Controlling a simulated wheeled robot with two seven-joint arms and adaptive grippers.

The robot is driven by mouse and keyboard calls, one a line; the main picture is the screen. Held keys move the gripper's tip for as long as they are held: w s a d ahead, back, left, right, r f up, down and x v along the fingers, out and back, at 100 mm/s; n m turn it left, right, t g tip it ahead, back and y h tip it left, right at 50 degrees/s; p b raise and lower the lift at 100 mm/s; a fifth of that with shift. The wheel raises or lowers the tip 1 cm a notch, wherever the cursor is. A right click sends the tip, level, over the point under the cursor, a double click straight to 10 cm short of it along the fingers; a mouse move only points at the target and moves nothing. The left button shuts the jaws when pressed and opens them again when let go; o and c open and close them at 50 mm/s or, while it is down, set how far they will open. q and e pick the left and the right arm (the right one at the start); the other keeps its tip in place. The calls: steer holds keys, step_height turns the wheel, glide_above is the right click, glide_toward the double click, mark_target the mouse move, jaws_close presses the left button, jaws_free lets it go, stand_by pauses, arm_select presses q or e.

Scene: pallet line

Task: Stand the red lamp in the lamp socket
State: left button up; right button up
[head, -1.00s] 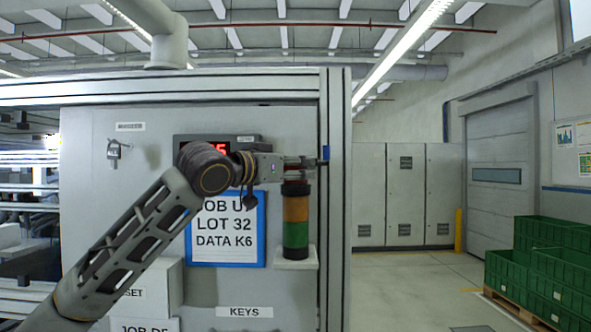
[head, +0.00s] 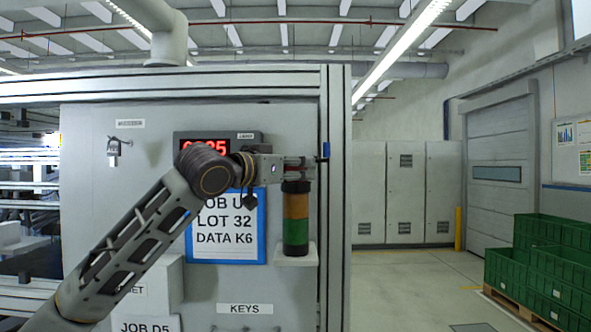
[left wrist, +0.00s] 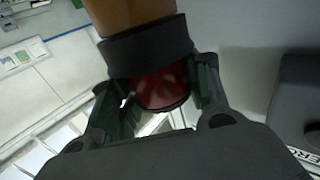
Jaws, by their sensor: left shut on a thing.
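The signal tower has an amber section (head: 296,205), a green section (head: 296,232) and a dark collar (head: 296,186) on top, which is the lamp socket. My left gripper (head: 301,165) is shut on the red lamp, right above the collar. In the left wrist view the red lamp (left wrist: 160,90) sits between the fingers, against the dark collar (left wrist: 148,47), with the amber section (left wrist: 132,15) beyond. The lamp looks roughly in line with the collar. How deep it sits is hidden. In the head view the gripper mostly hides the lamp. My right gripper is out of view.
The tower stands upright on a small white ledge (head: 296,260) on the grey panel (head: 90,190). A blue-framed job sheet (head: 226,250) and a red display (head: 205,146) are close by. An aluminium post (head: 336,230) rises just right. Green crates (head: 540,265) stand far right.

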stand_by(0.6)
arm_select(q)
steer(key=shift+f, duration=0.1)
steer(key=o, duration=1.1)
steer(key=o, duration=0.6)
steer(key=shift+b+v, duration=1)
steer(key=shift+v, duration=3)
